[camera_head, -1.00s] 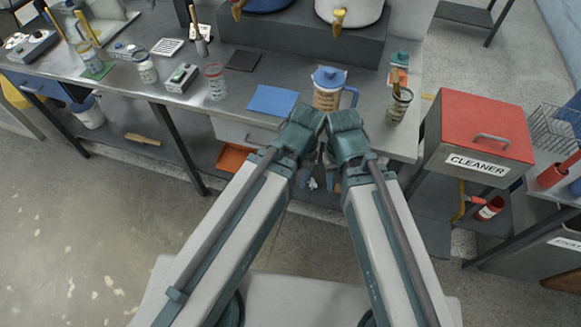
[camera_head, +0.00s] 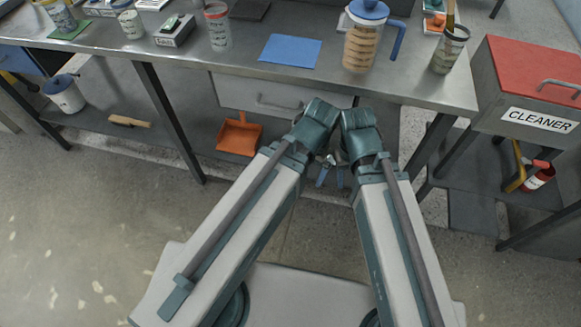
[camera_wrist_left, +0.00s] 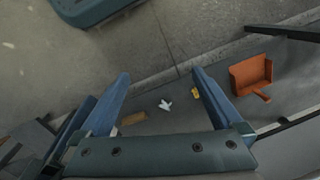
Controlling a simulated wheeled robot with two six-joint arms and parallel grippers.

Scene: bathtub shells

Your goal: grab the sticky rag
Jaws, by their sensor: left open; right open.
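A flat blue cloth (camera_head: 290,51) lies on the metal bench (camera_head: 240,72), left of the lidded jug; I cannot tell if it is the sticky rag. It lies flat, beyond both grippers. My right gripper (camera_head: 331,177) hangs low in front of the bench, its blue fingers apart and empty. My left gripper shows in the left wrist view (camera_wrist_left: 162,78), with its two blue fingers wide apart and nothing between them. In the head view it is largely hidden by my forearms.
A blue-lidded jug (camera_head: 364,45), a cup (camera_head: 449,48) and a jar (camera_head: 217,28) stand along the bench. A red-topped CLEANER box (camera_head: 535,70) is at right. An orange dustpan (camera_head: 239,135) and a wooden brush (camera_head: 129,121) lie on the lower shelf.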

